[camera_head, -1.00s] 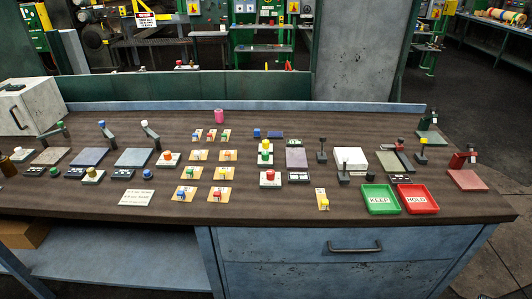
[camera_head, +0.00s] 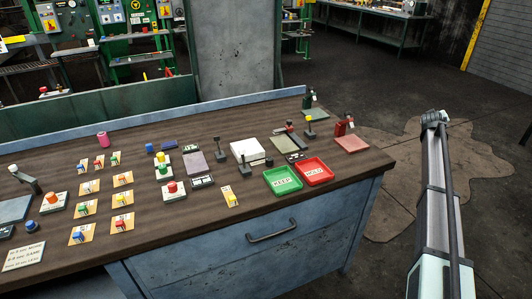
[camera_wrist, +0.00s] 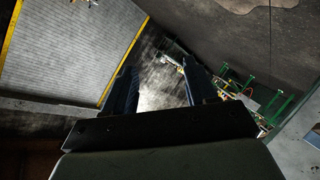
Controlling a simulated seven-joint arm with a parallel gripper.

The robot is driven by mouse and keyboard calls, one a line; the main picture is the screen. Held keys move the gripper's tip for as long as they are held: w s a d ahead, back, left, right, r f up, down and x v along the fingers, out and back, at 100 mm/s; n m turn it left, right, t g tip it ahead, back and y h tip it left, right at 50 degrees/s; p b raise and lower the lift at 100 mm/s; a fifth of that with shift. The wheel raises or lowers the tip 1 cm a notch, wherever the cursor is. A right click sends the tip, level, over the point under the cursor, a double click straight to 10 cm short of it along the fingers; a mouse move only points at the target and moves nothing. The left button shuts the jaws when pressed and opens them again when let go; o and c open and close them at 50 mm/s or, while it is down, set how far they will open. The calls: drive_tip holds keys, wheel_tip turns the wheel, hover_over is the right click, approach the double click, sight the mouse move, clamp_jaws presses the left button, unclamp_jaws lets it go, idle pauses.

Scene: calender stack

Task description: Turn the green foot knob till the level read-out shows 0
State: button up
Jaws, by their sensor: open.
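My gripper (camera_head: 436,116) is raised over the floor to the right of the bench, far from the knobs. In the wrist view my gripper (camera_wrist: 163,88) is open, with two dark fingers apart and nothing between them.
A green KEEP tray (camera_head: 283,181) and a red HOLD tray (camera_head: 315,171) stand at the bench's right front. A red knob (camera_head: 172,188), grey posts, a white block (camera_head: 247,152) and cards with coloured levers crowd the top. The floor right of the bench is free.

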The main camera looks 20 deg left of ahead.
drive_tip(key=w+a+r+n+t, duration=0.1)
drive_tip(key=w+a+r, duration=0.1)
drive_tip(key=a+r, duration=0.4)
drive_tip(key=w+a+r+n, duration=0.1)
drive_tip(key=w+a+r, duration=0.2)
drive_tip(key=r, duration=0.5)
drive_tip(key=s+a+f+n+g+y, duration=0.15)
drive_tip(key=s+a, duration=0.25)
drive_tip(key=a, duration=1)
drive_tip(key=s+a+f+n+g+y, duration=0.15)
drive_tip(key=s+a, duration=0.25)
drive_tip(key=a, duration=1)
drive_tip(key=s+a+f+n+g+y, duration=0.15)
drive_tip(key=s+a, duration=0.25)
drive_tip(key=a, duration=1)
drive_tip(key=n+g, duration=1)
hover_over(163, 166)
wheel_tip(163, 166, down, 5)
drive_tip(key=shift+t, duration=0.25)
wheel_tip(163, 166, down, 13)
drive_tip(key=shift+s+r, duration=0.1)
drive_tip(key=shift+r, duration=0.05)
